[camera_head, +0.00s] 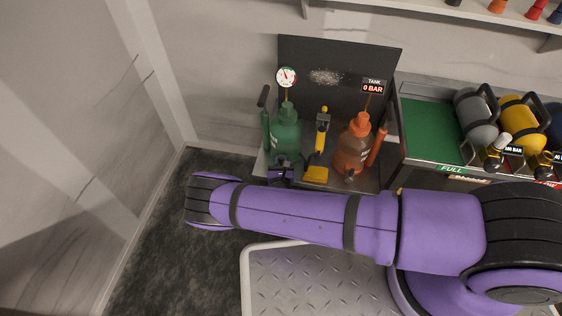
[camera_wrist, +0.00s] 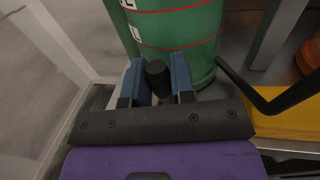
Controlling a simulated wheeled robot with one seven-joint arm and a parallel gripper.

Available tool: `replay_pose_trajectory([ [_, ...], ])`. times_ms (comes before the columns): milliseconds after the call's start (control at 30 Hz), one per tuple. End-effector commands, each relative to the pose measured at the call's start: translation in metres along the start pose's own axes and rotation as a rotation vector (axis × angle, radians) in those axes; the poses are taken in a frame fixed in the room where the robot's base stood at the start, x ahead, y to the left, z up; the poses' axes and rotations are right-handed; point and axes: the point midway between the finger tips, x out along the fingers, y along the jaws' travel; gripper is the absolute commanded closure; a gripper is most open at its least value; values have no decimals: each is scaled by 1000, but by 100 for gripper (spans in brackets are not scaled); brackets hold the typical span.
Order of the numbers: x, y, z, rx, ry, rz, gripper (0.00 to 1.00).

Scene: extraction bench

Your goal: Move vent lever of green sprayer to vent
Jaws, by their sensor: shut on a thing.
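The green sprayer (camera_head: 286,139) stands upright at the left end of the bench, with a round gauge (camera_head: 286,77) above it. In the wrist view its green body (camera_wrist: 180,30), with red lines and partly visible lettering, fills the top middle. My gripper (camera_wrist: 160,78) is in front of the sprayer's lower body. Its two blue-grey fingers are shut on a dark round knob (camera_wrist: 157,75), which appears to be the vent lever's end. The lever's markings do not show.
A yellow tool (camera_head: 320,145) stands right of the green sprayer; its yellow part (camera_wrist: 285,122) and a black bar show close by in the wrist view. Cylinders (camera_head: 477,115) lie at right.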

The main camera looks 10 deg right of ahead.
Motion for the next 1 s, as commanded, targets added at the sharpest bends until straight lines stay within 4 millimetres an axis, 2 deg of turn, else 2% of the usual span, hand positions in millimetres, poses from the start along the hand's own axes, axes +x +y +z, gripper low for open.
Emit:
replay_pose_trajectory([
  [367,0,4,0,-86,17,1,100],
  [1000,5,26,-9,-633,127,2,100],
])
